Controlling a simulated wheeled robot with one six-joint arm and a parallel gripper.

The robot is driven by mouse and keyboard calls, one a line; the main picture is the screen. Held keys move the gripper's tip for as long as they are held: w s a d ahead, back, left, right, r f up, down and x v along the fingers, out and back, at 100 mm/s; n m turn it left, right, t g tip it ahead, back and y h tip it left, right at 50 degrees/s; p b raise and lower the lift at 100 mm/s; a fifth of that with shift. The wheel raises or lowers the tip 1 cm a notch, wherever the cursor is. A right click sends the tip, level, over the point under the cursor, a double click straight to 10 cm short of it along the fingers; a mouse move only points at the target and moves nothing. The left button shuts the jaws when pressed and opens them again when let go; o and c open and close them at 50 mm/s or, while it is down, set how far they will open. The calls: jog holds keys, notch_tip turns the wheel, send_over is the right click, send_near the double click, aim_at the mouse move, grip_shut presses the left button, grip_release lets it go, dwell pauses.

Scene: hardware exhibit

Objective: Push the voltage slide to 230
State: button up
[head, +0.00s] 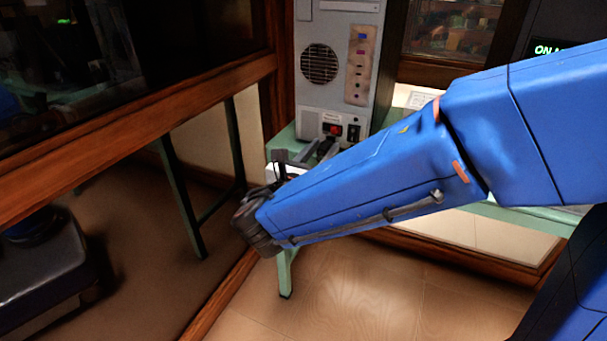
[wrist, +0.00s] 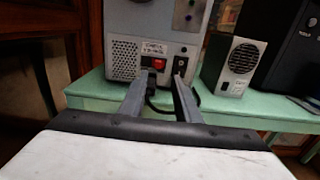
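The grey computer tower (head: 334,60) stands on a green table, its rear panel facing me. A small red part (head: 332,129), which looks like the voltage slide, is low on that panel beside a black socket or switch (head: 352,132). The red part also shows in the wrist view (wrist: 158,64), between my fingertips in the picture; its number is too small to read. My gripper (head: 303,152) is open and empty in front of the panel's lower part. In the wrist view its two fingers (wrist: 161,76) point at the panel with a gap between them. I cannot tell whether they touch it.
The green table (wrist: 95,92) carries the tower and a smaller grey and black box (wrist: 240,68) to its right. A dark cable (wrist: 152,98) hangs by the fingers. A wooden frame (head: 150,113) borders the left side.

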jog(key=v, duration=1)
jog(key=shift+s, duration=0.4)
jog(key=shift+a, duration=0.15)
jog(key=w+d+f+m+g+h, duration=0.1)
jog(key=d+f+m+g, duration=0.3)
jog(key=d, duration=0.7)
jog(key=d+f+m+g+h, duration=0.15)
jog(key=d+m+g, duration=0.4)
jog(key=d, duration=0.65)
jog(key=s+d+f+m+g+y, duration=0.1)
jog(key=s+d+m+y, duration=0.3)
jog(key=m, duration=0.7)
jog(key=s+d+f+m+g+y, duration=0.1)
jog(key=s+d+f+m+y, duration=0.2)
jog(key=s+d+m, duration=0.3)
jog(key=s+m+y, duration=0.1)
jog(key=s+m, duration=0.2)
jog(key=m, duration=0.2)
jog(key=shift+s+d+f+g+y, duration=0.25)
jog(key=shift+d+f+g+y, duration=0.05)
jog(key=shift+g+y, duration=0.05)
